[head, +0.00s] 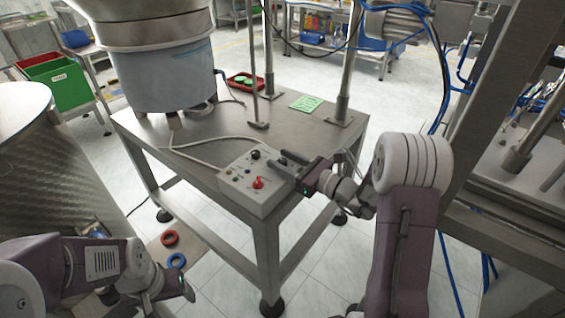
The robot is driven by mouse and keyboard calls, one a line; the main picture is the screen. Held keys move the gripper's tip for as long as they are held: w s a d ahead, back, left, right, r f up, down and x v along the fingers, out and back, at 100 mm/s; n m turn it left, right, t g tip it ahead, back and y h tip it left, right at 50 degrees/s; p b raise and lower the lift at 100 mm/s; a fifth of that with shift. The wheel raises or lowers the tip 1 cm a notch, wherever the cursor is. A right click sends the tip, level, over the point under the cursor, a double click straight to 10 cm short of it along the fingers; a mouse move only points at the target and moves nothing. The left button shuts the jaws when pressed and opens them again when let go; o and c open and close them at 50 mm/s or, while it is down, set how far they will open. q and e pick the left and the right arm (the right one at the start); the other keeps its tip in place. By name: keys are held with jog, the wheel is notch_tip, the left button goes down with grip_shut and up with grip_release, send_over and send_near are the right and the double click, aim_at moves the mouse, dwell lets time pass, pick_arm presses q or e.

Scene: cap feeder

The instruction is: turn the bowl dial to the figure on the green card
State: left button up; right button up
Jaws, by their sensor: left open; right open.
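The grey control box (247,196) sits on the front corner of the steel table. On its sloped top are a black round knob (255,154) towards the back, a red knob (258,183) near the front and several small buttons. Their markings are too small to read, so I cannot tell which is the bowl dial. The green card (306,103) lies flat on the table behind the box; its writing is not legible. My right gripper (279,158) is open over the box's right side, its fingers pointing left towards the black knob. My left gripper (188,287) is open, low, away from the table.
A large bowl feeder (165,75) stands on the table (210,130) at the back left. A red tray (245,82) with green caps and upright posts are behind the box. A grey cable crosses the tabletop.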

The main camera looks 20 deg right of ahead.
jog(key=shift+w, duration=0.1)
jog(key=shift+c, duration=0.4)
grip_shut()
jog(key=shift+y, duration=0.3)
jog(key=n+g+y+p, duration=0.1)
jog(key=n+g, duration=0.1)
jog(key=n+g+y+p, duration=0.1)
jog(key=g+y+p, duration=0.1)
jog(key=shift+r+n, duration=0.2)
jog(key=shift+n, duration=0.2)
jog(key=n+g+y+p, duration=0.2)
jog(key=g, duration=0.2)
jog(key=shift+f+n, duration=0.1)
jog(key=shift+n, duration=0.2)
jog(key=n+g+y, duration=0.1)
jog(key=g, duration=0.1)
jog(key=shift+a+f+n+g, duration=0.1)
jog(key=shift+f+n+g, duration=0.05)
jog(key=shift+n+g, duration=1.35)
jog(key=shift+g, duration=0.6)
jog(key=shift+n+g, duration=0.3)
jog(key=shift+g, duration=0.2)
